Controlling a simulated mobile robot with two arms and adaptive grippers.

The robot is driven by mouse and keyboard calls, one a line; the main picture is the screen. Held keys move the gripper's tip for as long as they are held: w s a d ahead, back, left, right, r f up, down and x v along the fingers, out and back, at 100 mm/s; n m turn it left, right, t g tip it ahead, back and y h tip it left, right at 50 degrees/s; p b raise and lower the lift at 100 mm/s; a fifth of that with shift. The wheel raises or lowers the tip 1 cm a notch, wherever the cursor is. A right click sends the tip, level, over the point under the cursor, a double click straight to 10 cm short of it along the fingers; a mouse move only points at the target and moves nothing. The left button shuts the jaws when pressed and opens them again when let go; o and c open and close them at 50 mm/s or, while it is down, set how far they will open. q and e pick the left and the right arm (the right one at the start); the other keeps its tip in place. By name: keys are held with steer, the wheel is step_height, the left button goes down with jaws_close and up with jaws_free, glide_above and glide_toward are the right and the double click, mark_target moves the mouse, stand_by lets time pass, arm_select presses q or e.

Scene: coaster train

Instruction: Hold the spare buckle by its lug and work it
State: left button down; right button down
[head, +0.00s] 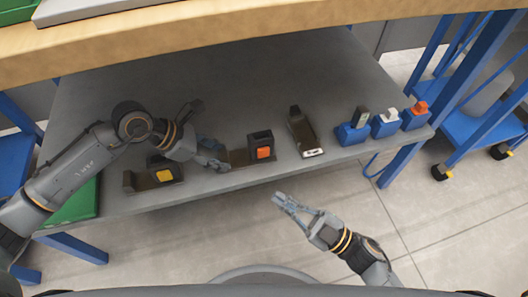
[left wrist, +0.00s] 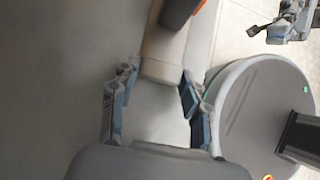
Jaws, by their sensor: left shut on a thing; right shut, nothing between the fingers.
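A dark buckle with an orange button (head: 263,150) sits on the grey shelf, with a flat brown lug (head: 238,158) on its left. My left gripper (head: 214,157) is at the left end of this lug. In the left wrist view, the fingers of my left gripper (left wrist: 158,92) are shut on the sides of the tan lug (left wrist: 163,58); the dark buckle body (left wrist: 180,12) is beyond it at the top edge. My right gripper (head: 281,202) is shut and empty, in front of the shelf's edge and apart from the buckle. It also shows in the left wrist view (left wrist: 268,32).
A yellow-button buckle (head: 164,173) lies left on the shelf (head: 225,95). A dark buckle piece (head: 302,132) lies to the right, then blue blocks (head: 350,134) with small tops. A wooden tabletop (head: 200,45) overhangs behind. The floor in front is clear.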

mark_target(272, 176)
steer(key=shift+w+a, duration=0.4)
steer(key=shift+w, duration=1)
steer(key=shift+w+a, duration=0.4)
steer(key=shift+w, duration=1.05)
steer(key=shift+w+a, duration=0.4)
steer(key=shift+w, duration=1)
steer(key=shift+w, duration=0.1)
steer(key=shift+w+a, duration=0.15)
steer(key=shift+w, duration=0.15)
steer(key=shift+w+a, duration=0.1)
steer(key=shift+w, duration=0.4)
steer(key=shift+s+d, duration=0.25)
steer(key=shift+s, duration=0.7)
steer(key=shift+s+d, duration=0.25)
steer(key=shift+s, duration=0.55)
steer(key=shift+s+d, duration=0.2)
steer(key=shift+s, duration=0.6)
steer(key=shift+s+d, duration=0.25)
steer(key=shift+s, duration=0.55)
